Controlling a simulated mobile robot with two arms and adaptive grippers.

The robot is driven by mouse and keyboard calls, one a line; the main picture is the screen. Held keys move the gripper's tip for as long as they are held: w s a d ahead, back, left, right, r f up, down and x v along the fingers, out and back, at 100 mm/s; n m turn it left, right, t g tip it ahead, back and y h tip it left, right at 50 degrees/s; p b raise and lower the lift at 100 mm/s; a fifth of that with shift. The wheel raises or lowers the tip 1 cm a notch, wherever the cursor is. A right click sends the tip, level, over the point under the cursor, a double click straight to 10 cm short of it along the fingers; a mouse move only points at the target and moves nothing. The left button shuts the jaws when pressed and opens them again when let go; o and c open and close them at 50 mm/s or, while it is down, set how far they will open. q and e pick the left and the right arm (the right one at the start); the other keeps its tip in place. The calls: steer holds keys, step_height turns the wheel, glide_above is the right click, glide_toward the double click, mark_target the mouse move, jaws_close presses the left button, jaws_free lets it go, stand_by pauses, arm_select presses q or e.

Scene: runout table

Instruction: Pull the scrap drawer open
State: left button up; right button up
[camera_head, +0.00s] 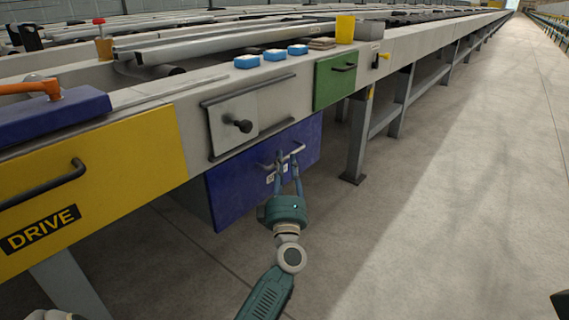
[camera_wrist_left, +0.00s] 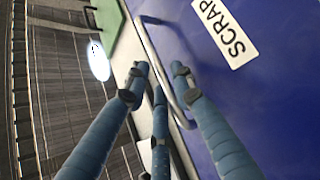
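The scrap drawer (camera_head: 235,185) is a blue box front hung under the table rail, and it looks closed. Its bar handle (camera_head: 297,150) runs across the upper part of the front. In the left wrist view, the blue face (camera_wrist_left: 275,90) carries a white SCRAP label (camera_wrist_left: 224,33). My left gripper (camera_head: 283,162) is at the handle. In the left wrist view, its fingers (camera_wrist_left: 158,72) are apart, with the metal handle (camera_wrist_left: 153,50) passing between them; no firm grip on it shows.
Left of the drawer is a yellow DRIVE panel (camera_head: 95,180) with a dark handle. Above are a grey sliding plate (camera_head: 233,118) with a black knob and a green drawer (camera_head: 333,82). A table leg (camera_head: 357,140) stands to the right. The floor (camera_head: 430,220) in front is clear.

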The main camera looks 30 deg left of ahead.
arm_select(q)
steer(key=shift+x, duration=0.95)
steer(key=shift+c, duration=0.5)
jaws_close()
steer(key=shift+d, duration=0.1)
